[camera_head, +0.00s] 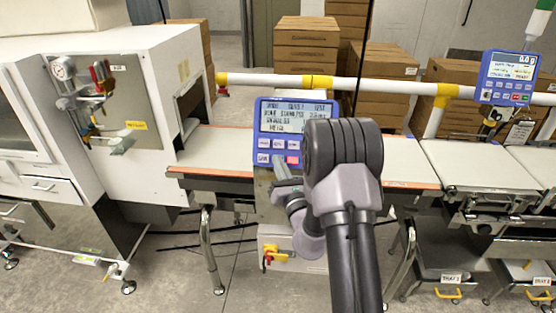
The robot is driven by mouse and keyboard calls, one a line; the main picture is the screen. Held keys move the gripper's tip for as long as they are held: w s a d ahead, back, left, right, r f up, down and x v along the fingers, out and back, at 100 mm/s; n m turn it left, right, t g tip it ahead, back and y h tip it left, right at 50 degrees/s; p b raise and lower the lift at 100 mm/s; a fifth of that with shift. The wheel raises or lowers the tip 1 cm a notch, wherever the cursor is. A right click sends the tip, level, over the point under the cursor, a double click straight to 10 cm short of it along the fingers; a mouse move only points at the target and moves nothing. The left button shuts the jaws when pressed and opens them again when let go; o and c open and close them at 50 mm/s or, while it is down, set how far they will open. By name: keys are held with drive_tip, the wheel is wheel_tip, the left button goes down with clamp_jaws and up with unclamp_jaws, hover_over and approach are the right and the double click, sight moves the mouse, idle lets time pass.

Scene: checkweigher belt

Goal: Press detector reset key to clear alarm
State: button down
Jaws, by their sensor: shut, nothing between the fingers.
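The detector panel (266,116) is a blue box with a grey text screen, standing at the belt in the middle of the view. Below its screen are several small pale keys and a pink-red key (293,160) at the lower right. My arm covers the panel's right edge. My gripper (281,170) is shut and empty, just below the panel's lower keys. I cannot tell whether its tip touches the panel. The key labels are too small to read surely.
A white machine housing (130,80) stands at the left. The conveyor belt (225,145) runs behind my arm. A white and yellow rail (345,83) crosses behind the panel. A second blue panel (509,78) is at the right. Brown boxes (305,45) are stacked behind.

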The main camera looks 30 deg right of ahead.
drive_tip(key=shift+w+d+f, duration=0.1)
idle(0.6)
drive_tip(key=shift+s+a+r, duration=0.35)
drive_tip(key=shift+s+a, duration=0.1)
drive_tip(key=shift+s, duration=0.15)
drive_tip(key=shift+s+a+r, duration=0.4)
drive_tip(key=shift+s, duration=0.2)
drive_tip(key=shift+s+a+r, duration=0.35)
drive_tip(key=shift+s+a, duration=0.1)
drive_tip(key=shift+s, duration=0.2)
drive_tip(key=shift+s+a+r, duration=0.4)
drive_tip(key=shift+s, duration=0.2)
drive_tip(key=s+a+r+p, duration=0.1)
drive_tip(key=s+a+r, duration=0.1)
drive_tip(key=s+a, duration=0.1)
drive_tip(key=shift+s+r+p, duration=0.35)
drive_tip(key=shift+s+p, duration=0.05)
drive_tip(key=shift+s, duration=0.35)
